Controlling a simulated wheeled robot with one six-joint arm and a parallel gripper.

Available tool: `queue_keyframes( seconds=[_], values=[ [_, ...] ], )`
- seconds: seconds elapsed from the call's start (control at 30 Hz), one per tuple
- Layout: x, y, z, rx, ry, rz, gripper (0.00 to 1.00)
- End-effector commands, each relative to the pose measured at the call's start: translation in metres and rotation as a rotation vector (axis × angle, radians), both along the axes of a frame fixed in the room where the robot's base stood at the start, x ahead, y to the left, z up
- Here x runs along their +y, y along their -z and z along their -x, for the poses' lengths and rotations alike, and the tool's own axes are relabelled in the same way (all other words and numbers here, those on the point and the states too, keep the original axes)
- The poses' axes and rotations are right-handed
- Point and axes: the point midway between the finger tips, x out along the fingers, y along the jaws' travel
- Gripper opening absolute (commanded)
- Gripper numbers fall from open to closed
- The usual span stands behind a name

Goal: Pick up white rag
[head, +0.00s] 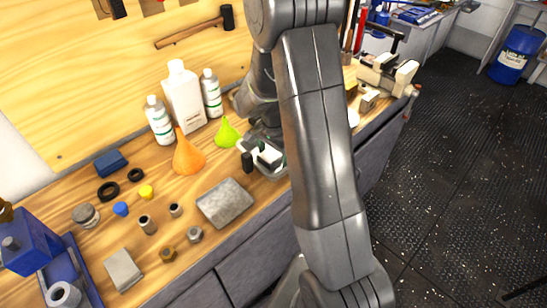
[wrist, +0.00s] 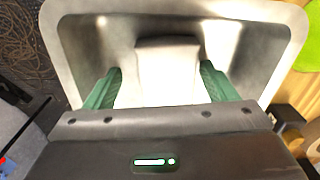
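A white piece (wrist: 168,75) that looks like the rag lies in a shallow metal tray (wrist: 75,35), between my gripper's green fingers in the wrist view. Its far end looks grey and shaded. My gripper (wrist: 160,86) has its fingers wide apart, one on each side of the white piece, reaching down into the tray. I cannot tell whether they touch it. In the head view my gripper (head: 260,158) is low over the tray (head: 272,174) on the bench, and my arm hides much of that spot. A white patch (head: 270,154) shows there.
A green funnel (head: 227,133), an orange funnel (head: 187,156) and white bottles (head: 184,98) stand left of the tray. A grey metal block (head: 225,203) lies in front. A vise (head: 388,75) is at the bench's right end. Small parts cover the left side.

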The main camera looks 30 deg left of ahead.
Motion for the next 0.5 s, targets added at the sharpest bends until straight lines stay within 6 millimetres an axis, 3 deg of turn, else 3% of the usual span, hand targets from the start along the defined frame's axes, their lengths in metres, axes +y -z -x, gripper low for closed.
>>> queue_keyframes(
  seconds=[0.03, 0.2, 0.23, 0.5],
  values=[
    [0.0000, -0.0001, 0.0000, 0.000, 0.000, 0.000, 0.68],
    [0.0000, -0.0002, 0.0000, 0.000, 0.000, 0.000, 0.35],
    [0.0000, -0.0003, 0.0000, 0.000, 0.000, 0.000, 0.32],
    [0.0002, -0.0021, -0.0001, 0.000, 0.000, -0.001, 0.32]
  ],
)
